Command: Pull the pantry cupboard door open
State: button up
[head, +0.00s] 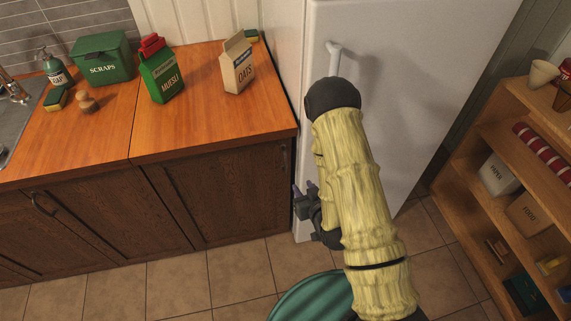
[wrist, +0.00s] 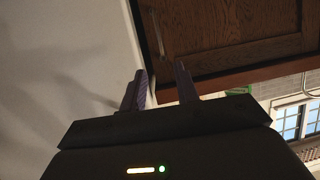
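A dark wooden cupboard door (head: 225,195) is set below the right end of the counter, beside the white fridge. My gripper (head: 299,192) is low in front of the fridge's left edge, at the right end of this cupboard. In the wrist view the gripper (wrist: 160,88) has its two purple fingers apart with nothing visible between them. That tilted view shows the dark door (wrist: 220,30) beyond the fingertips, with a slim metal handle (wrist: 157,34) on it near the pale fridge side. The handle appears apart from the fingers. I cannot make it out in the head view.
The white fridge (head: 400,60) with a vertical handle (head: 333,58) stands behind my arm. A wooden shelf (head: 480,135) is at the right. A green round object (head: 312,298) is on the floor below my arm. Tiled floor in front of the cupboards is clear.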

jog(key=b, duration=0.8)
send_near(286, 164)
jog(key=shift+v, duration=0.85)
jog(key=shift+w+b, duration=0.2)
jog(key=shift+b, duration=0.7)
jog(key=b, duration=0.5)
jog(key=shift+w+f, duration=0.2)
jog(key=x, duration=1.1)
jog(key=shift+w+a, duration=0.2)
jog(key=shift+c, duration=0.2)
grip_shut()
